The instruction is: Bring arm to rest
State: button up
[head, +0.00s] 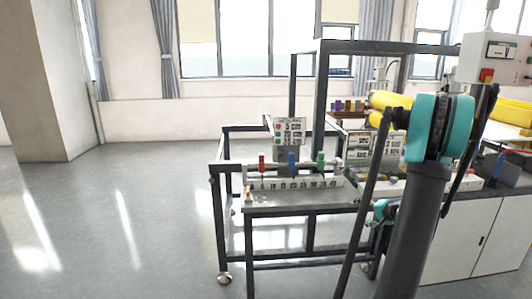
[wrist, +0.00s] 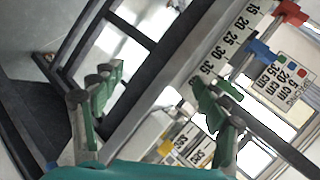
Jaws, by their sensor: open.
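My arm (head: 415,220) stands at the right of the head view, a grey column with a teal joint at its top. In the wrist view my gripper (wrist: 160,97) is open, its two green-padded fingers wide apart with nothing held between them. Beyond the fingers are the machine's dark frame and its number scale (wrist: 226,46), tilted in this view. In the head view my gripper is hard to make out behind the arm.
The frame's scale (head: 292,184) carries red (head: 262,164), blue (head: 291,162) and green (head: 320,160) markers. A sign (head: 290,132) stands behind. Yellow rolls (head: 392,101) and a control box (head: 497,60) are at right. The floor at left is clear.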

jog(key=s+a+n+g+h, duration=0.2)
jog(key=s+a+n+g, duration=0.3)
jog(key=s+a, duration=1.05)
jog(key=s+a+f+n+h, duration=0.1)
jog(key=s+a+n, duration=0.1)
jog(key=s, duration=0.6)
jog(key=s+a+f+n+g+h, duration=0.1)
jog(key=s+a+n+h, duration=0.1)
jog(key=s, duration=0.6)
jog(key=shift+a+f+n, duration=0.2)
jog(key=shift+a+n, duration=0.15)
jog(key=shift+n, duration=0.05)
jog(key=shift+w, duration=0.1)
